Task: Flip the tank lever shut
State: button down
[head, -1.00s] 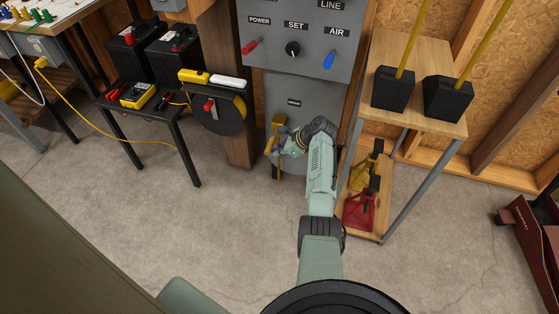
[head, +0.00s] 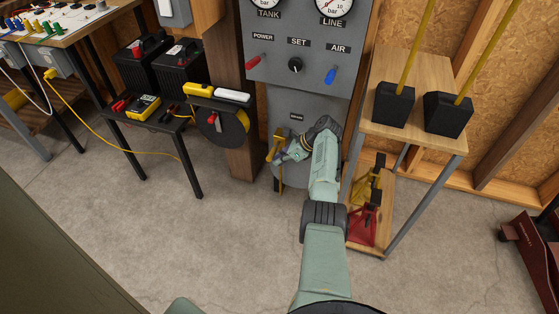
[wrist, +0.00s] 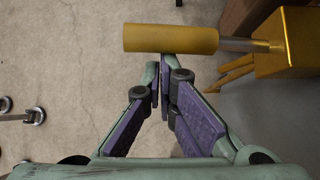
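The tank lever shows in the wrist view as a thick yellow cylindrical handle (wrist: 170,38) on a metal rod, which runs right into a yellow block (wrist: 288,42). In the head view the yellow lever assembly (head: 279,137) is on the front of the grey tank (head: 300,102), below the control panel. My gripper (wrist: 162,80) has its fingers drawn together, with nothing seen between them. One fingertip reaches the near edge of the handle; I cannot tell whether it touches. In the head view my gripper (head: 279,153) is beside the yellow parts and partly hides them.
The grey panel (head: 318,66) with gauges, a red and a blue lever stands above. A wooden shelf (head: 405,128) with black blocks and a red jack stand (head: 364,222) is close on the right. A cable reel (head: 225,128) and wooden post are left. The concrete floor in front is clear.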

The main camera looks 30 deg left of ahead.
jog(key=shift+a+r, duration=0.1)
jog(key=shift+r, duration=0.15)
